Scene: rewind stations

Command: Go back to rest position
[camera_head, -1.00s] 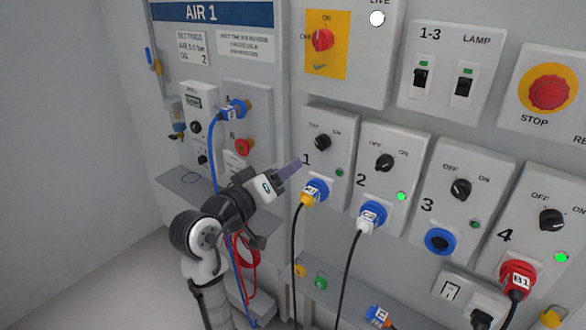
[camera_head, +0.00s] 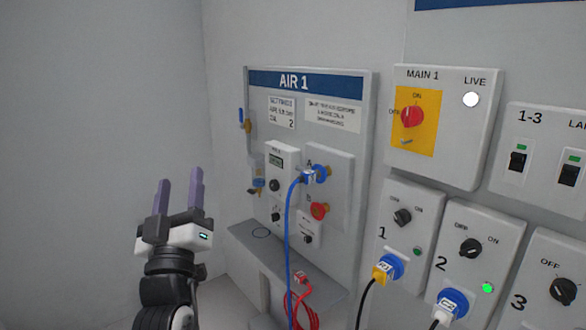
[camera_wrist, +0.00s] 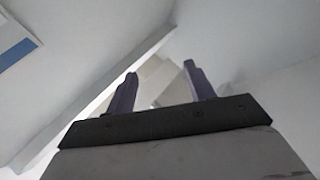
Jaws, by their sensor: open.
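My gripper (camera_head: 181,190) is at the lower left of the head view, pointing up with its two purple fingers apart and nothing between them. It stands in free space in front of the bare grey wall, left of the AIR 1 panel (camera_head: 308,83). In the wrist view, my gripper (camera_wrist: 160,85) shows both fingers apart, with pale wall and ceiling surfaces beyond. It touches nothing that I can see.
The AIR 1 panel has a blue hose (camera_head: 290,240) plugged in at A. The left side is clear.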

